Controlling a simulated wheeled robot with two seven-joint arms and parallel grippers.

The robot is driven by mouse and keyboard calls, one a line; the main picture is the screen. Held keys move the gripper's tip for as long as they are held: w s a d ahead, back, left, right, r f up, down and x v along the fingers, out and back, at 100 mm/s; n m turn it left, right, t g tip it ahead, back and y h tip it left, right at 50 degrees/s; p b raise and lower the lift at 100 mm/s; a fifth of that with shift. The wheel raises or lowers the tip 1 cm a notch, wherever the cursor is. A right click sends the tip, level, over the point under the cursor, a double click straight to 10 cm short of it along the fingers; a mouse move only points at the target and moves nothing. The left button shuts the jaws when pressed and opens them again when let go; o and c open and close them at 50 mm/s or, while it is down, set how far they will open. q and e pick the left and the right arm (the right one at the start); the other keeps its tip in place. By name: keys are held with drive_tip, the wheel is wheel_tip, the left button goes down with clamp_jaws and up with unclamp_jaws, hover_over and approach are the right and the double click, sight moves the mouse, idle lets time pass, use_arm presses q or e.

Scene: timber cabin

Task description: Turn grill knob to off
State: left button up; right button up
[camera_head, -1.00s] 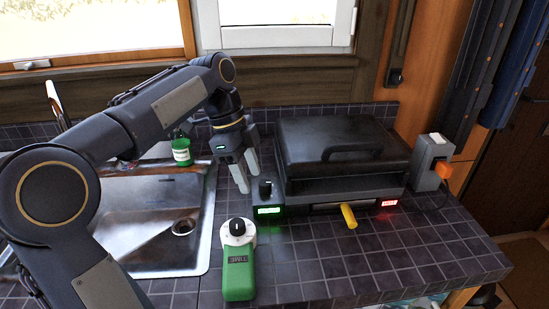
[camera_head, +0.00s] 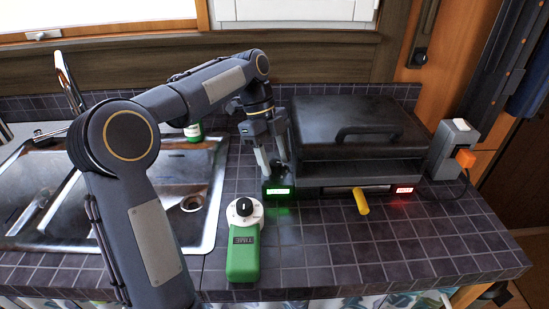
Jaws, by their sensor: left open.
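The black grill (camera_head: 352,135), lid down, stands at the back of the tiled counter. Its front left corner has a green-lit display (camera_head: 278,191), and its front right has a red-lit display (camera_head: 404,190). My left gripper (camera_head: 274,172) is open and points down at that left corner, just above the green display. The small dark grill knob there is now mostly hidden by the fingers; I cannot tell whether they touch it. My right gripper is out of view.
A green timer (camera_head: 243,255) with a white dial lies in front of the grill. A yellow handle (camera_head: 361,201) sticks out of the grill's front. A metal sink (camera_head: 180,225) is at left, a grey socket box (camera_head: 452,145) at right. The front right counter is clear.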

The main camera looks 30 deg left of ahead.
use_arm(q)
drive_tip(key=c, duration=1)
drive_tip(key=shift+n, duration=0.4)
drive_tip(key=n+t, duration=0.1)
drive_tip(key=n, duration=0.3)
drive_tip(key=shift+s+t+b, duration=0.1)
drive_tip(key=shift+t+b, duration=0.2)
drive_tip(key=shift+t, duration=0.1)
drive_tip(key=n+t, duration=0.1)
drive_tip(key=n, duration=0.1)
drive_tip(key=n+t, duration=0.1)
drive_tip(key=n, duration=0.2)
drive_tip(key=shift+s+y+b, duration=0.1)
drive_tip(key=shift+y+b, duration=0.2)
drive_tip(key=shift+b, duration=0.05)
drive_tip(key=n+t, duration=0.1)
drive_tip(key=n, duration=0.3)
drive_tip(key=shift+d+y, duration=0.1)
drive_tip(key=shift+y, duration=0.3)
drive_tip(key=shift+n+t+y+p, duration=0.45)
drive_tip(key=shift+n+y, duration=0.35)
drive_tip(key=shift+n, duration=1.5)
